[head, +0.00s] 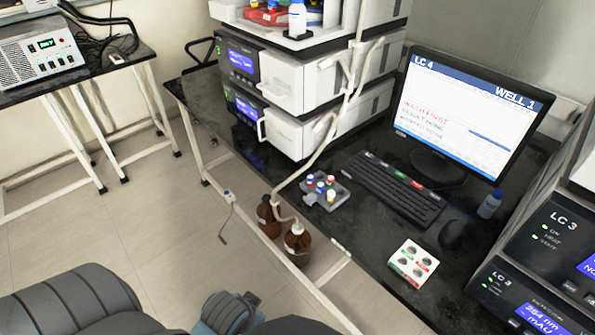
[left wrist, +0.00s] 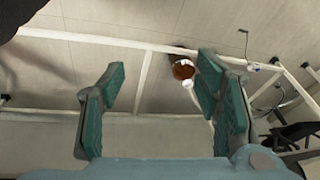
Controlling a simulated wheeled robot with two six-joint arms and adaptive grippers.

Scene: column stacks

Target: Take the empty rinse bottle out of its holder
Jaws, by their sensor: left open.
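A small white bottle with a blue band (head: 297,20) stands upright at the front of the top of the instrument stack, and its top is cut off by the picture edge. A clear bottle with a blue cap (head: 490,204) stands on the bench right of the monitor. I cannot tell which is the empty rinse bottle. My left gripper (left wrist: 164,85) is open with nothing between its teal fingers, above the floor and bench frame, apart from both bottles. My right gripper is not in view.
Two brown bottles (head: 297,243) with tubing stand low by the bench frame; one shows in the left wrist view (left wrist: 183,69). A grey vial rack (head: 327,201), white well block (head: 413,263), keyboard (head: 395,190) and monitor (head: 470,115) occupy the bench. The floor (head: 130,230) at left is open.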

